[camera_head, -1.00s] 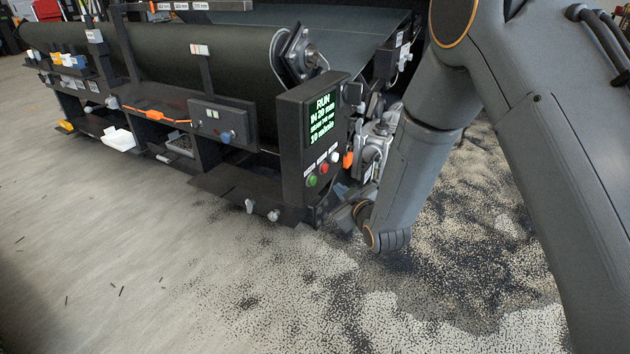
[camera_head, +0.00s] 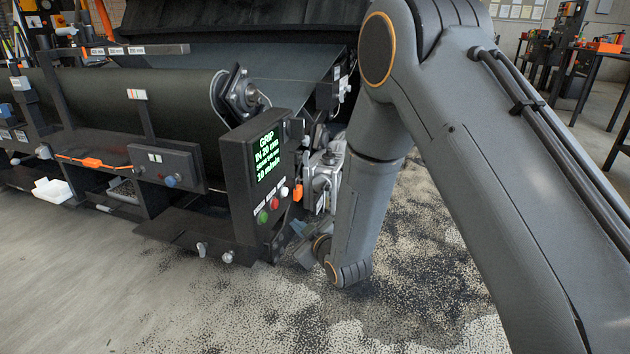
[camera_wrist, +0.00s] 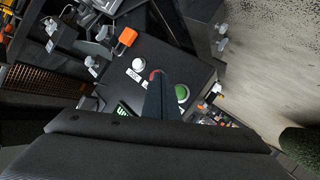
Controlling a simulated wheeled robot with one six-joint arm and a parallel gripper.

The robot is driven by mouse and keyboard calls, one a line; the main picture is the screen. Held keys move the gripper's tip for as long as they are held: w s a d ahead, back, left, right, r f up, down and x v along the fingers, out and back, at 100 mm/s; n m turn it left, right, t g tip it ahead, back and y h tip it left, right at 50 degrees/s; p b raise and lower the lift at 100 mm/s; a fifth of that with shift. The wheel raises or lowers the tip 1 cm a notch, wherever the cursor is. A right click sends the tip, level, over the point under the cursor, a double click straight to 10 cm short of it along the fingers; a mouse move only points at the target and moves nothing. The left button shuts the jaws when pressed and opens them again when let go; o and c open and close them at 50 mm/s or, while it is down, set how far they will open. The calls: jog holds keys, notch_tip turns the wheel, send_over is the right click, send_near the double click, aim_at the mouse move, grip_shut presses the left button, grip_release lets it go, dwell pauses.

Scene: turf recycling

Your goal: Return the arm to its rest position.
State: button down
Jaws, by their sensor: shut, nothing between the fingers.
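My arm reaches down from the upper right in the head view, and its wrist (camera_head: 348,272) is low beside the control box (camera_head: 262,165). My gripper (camera_wrist: 157,78) is shut and empty in the wrist view. Its dark blue fingers stand in front of the box's button panel and partly cover the red button. The green button (camera_wrist: 182,93) is just right of the fingers and the white button (camera_wrist: 139,66) is to their left. I cannot tell whether the fingertips touch the panel. In the head view the gripper is mostly hidden beside the box.
The machine with its dark roller (camera_head: 110,110) fills the left and middle. Its display (camera_head: 267,157) reads GRIP. An orange part (camera_head: 298,193) sits beside the box. Dark granules lie on the floor (camera_head: 420,290). A bench (camera_head: 600,60) stands far right. Open floor lies at front left.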

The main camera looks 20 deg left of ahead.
jog(key=shift+r, duration=0.1)
jog(key=s+d+r+m+g+h, duration=0.2)
jog(key=s+d+r+g+h, duration=0.15)
jog(key=s+d, duration=0.6)
jog(key=s+d+r+m+g+h, duration=0.3)
jog(key=s+d+r+g, duration=0.15)
jog(key=s, duration=0.95)
jog(key=s+d+r+m+g+h, duration=0.2)
jog(key=s+d+r+g+h, duration=0.15)
jog(key=s+d, duration=0.55)
jog(key=s+d+r+m+p, duration=0.1)
jog(key=d+r+m+p, duration=0.2)
jog(key=d+r+p, duration=0.6)
jog(key=s+d+r+m+p, duration=0.1)
jog(key=d+r+m+p, duration=0.3)
jog(key=d+r+p, duration=0.5)
jog(key=shift+s+d+r+t+p, duration=0.15)
jog(key=shift+d+r+t+p, duration=0.2)
jog(key=shift+r+p, duration=4.85)
jog(key=shift+f+p, duration=0.75)
jog(key=shift+f, duration=0.05)
